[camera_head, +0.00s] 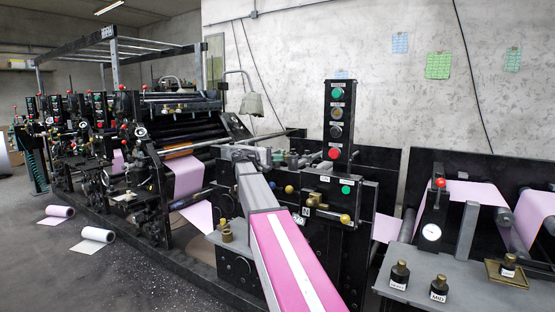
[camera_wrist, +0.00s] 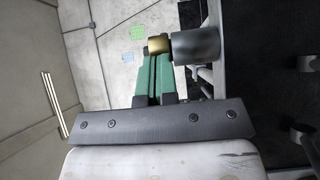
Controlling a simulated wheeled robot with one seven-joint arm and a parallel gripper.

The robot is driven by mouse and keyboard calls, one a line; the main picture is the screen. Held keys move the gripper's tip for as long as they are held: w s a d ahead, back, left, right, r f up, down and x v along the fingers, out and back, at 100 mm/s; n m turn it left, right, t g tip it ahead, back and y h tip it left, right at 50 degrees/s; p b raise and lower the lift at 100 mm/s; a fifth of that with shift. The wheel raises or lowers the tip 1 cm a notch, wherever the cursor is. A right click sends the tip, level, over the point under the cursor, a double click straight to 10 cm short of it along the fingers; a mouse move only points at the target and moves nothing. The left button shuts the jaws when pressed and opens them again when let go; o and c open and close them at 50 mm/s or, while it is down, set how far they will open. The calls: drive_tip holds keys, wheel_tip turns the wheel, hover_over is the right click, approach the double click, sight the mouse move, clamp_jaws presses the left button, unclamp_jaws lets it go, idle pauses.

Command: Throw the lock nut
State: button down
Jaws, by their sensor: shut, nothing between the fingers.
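In the wrist view my gripper (camera_wrist: 154,58) has its two green fingers together, with nothing visible between them. A brass-coloured piece (camera_wrist: 158,45) sits right at the fingertips, joined to or just beside a dark grey cylinder (camera_wrist: 195,46). It may be the lock nut; I cannot tell for certain, nor whether the fingers touch it. In the head view my pink and grey arm reaches forward to the black press (camera_head: 330,240). The fingertips are too small and hidden there to make out. The press face carries a brass knob (camera_head: 345,219).
A tall black button panel (camera_head: 338,125) stands just right of my arm's far end. A bench with labelled knobs (camera_head: 439,288) and a gauge (camera_head: 431,232) is at the right. Paper rolls (camera_head: 93,238) lie on the open floor at the left.

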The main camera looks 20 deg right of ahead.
sight(287, 158)
drive_tip(key=s+n+t, duration=0.1)
drive_tip(key=t, duration=0.1)
drive_tip(key=s+d+n+t, duration=0.1)
drive_tip(key=n+t, duration=0.1)
drive_tip(key=shift+s+t, duration=0.25)
drive_tip(key=shift+t, duration=0.15)
drive_tip(key=shift+d, duration=0.15)
drive_tip(key=shift+s+d, duration=0.15)
drive_tip(key=shift+s, duration=0.05)
